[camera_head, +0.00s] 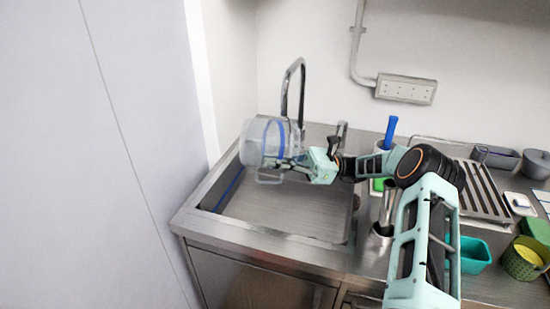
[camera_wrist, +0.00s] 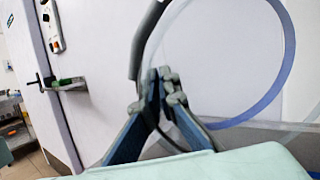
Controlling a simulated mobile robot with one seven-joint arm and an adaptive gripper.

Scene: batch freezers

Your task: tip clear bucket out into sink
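The clear bucket (camera_head: 252,143) is held up above the sink (camera_head: 290,212) in the head view. It lies tipped on its side, with its blue-edged end toward the right. My gripper (camera_head: 288,163) is at the right side of the bucket. In the wrist view, my gripper (camera_wrist: 160,82) has its fingertips together beside the large blue-edged ring of the bucket (camera_wrist: 284,85). It looks shut on the bucket, but the exact contact point is unclear. I cannot make out any contents in the bucket.
A curved metal tap (camera_head: 286,85) stands behind the bucket, close to it. A wall (camera_head: 150,150) bounds the sink's left. Right of the sink are a blue-handled tool (camera_head: 390,131), a slatted rack (camera_head: 484,190), a teal container (camera_head: 474,254) and a green basket (camera_head: 522,264).

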